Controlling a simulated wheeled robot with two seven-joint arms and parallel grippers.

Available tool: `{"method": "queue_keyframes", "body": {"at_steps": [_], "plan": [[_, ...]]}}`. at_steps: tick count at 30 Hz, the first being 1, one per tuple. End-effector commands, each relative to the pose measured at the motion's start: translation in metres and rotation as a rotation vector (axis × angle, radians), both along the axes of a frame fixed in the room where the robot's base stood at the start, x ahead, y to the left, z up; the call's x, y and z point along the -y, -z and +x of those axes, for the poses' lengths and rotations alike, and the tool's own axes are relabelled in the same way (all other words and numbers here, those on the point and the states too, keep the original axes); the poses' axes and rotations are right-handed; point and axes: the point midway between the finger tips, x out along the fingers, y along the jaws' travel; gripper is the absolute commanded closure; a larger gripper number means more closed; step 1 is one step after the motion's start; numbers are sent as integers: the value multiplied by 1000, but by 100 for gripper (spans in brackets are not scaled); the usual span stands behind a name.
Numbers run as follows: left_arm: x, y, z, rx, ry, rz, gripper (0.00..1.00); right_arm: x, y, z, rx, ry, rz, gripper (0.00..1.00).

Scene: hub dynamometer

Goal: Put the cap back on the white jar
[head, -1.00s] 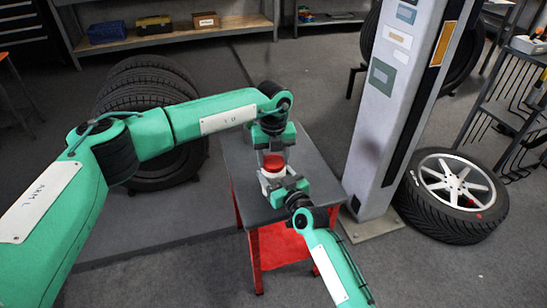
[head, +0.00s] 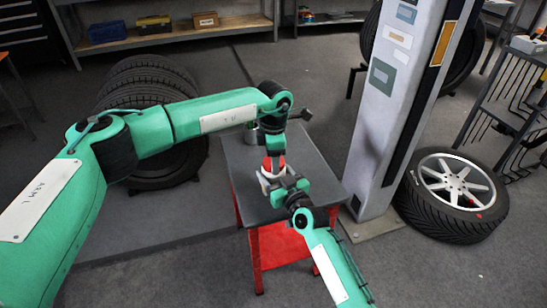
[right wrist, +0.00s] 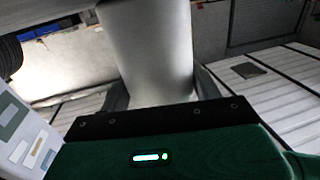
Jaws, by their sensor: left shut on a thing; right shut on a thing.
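The white jar (head: 265,180) is on the small grey-topped table, with my right gripper (head: 280,183) shut around its side. In the right wrist view the jar (right wrist: 155,50) fills the space between the fingers as a pale cylinder. The red cap (head: 268,164) is at the top of the jar, partly hidden by my left gripper. My left gripper (head: 274,160) comes from above and is shut on the cap. I cannot tell whether the cap is seated on the jar's rim or just above it.
The grey tabletop (head: 312,175) on its red stand has free room around the jar. A tall pale post (head: 390,110) stands just right of the table. A wheel (head: 452,195) lies to its right. Stacked tyres (head: 150,80) stand behind my left arm.

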Motion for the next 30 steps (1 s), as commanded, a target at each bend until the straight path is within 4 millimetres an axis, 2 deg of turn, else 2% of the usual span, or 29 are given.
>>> {"method": "queue_keyframes", "body": {"at_steps": [15,20,21,24,30], "plan": [[0,0,1,2,810,1,73,0,0,0,-1,0,0,100],[0,0,1,2,832,1,73,0,0,0,-1,-1,0,100],[0,0,1,2,832,1,42,0,0,0,-1,-1,0,100],[0,0,1,2,831,1,24,0,0,0,-1,-1,0,100],[0,0,0,1,831,0,24,0,0,0,-1,-1,0,100]]}}
